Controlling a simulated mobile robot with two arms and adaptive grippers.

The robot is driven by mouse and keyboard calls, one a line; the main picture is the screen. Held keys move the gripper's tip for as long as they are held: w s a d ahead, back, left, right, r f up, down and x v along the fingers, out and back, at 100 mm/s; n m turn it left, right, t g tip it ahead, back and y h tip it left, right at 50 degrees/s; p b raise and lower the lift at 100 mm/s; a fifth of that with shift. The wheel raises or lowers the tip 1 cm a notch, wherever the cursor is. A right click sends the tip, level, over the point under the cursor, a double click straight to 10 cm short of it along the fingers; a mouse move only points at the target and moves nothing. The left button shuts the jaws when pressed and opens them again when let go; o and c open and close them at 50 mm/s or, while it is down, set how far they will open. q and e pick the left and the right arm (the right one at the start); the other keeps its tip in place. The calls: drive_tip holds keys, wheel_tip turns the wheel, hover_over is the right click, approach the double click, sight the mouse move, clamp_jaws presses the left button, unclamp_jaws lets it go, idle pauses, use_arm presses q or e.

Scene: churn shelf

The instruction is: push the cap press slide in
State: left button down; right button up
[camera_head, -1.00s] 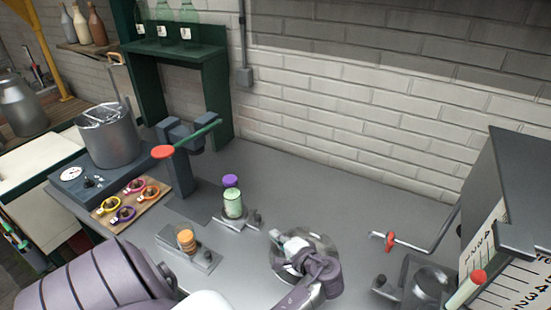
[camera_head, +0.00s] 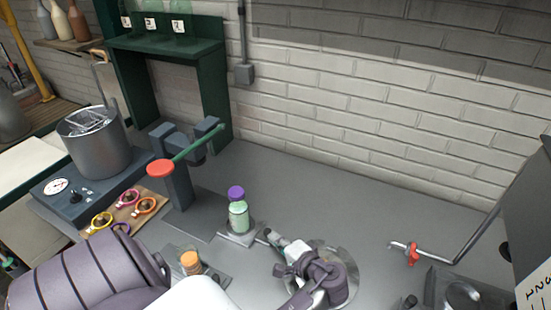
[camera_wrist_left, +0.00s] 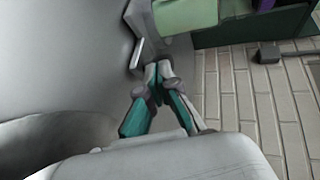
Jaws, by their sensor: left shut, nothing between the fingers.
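The cap press (camera_head: 177,183) is a grey stand with a red knob and a green lever, left of centre in the head view. Its slide (camera_head: 238,239) is a grey plate sticking out at the front right of the press. A pale green bottle (camera_head: 238,218) with a purple cap (camera_head: 236,193) stands upright on the slide. My left gripper (camera_head: 271,240) is shut and empty, at the slide's near right end. In the left wrist view, the fingertips (camera_wrist_left: 157,68) are close to a grey edge (camera_wrist_left: 138,53) and the green bottle (camera_wrist_left: 185,12). I cannot tell whether they touch.
An orange-topped piece (camera_head: 190,260) stands on a grey base, partly behind my arm. A metal pot (camera_head: 95,140) stands on a dial box at left, near several coloured rings (camera_head: 122,215). A red-handled crank (camera_head: 412,254) is at right. The counter behind the bottle is clear.

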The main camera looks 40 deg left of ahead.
sight(240, 226)
use_arm(q)
drive_tip(key=shift+s+a, duration=0.1)
drive_tip(key=shift+a, duration=0.25)
drive_tip(key=s+a, duration=0.1)
drive_tip(key=a, duration=0.2)
drive_tip(key=s+a+p, duration=0.1)
drive_tip(key=a, duration=0.3)
drive_tip(key=s+a+p, duration=0.1)
drive_tip(key=a, duration=0.3)
drive_tip(key=shift+s, duration=0.25)
drive_tip(key=shift+a, duration=0.2)
drive_tip(key=shift+d+r, duration=0.1)
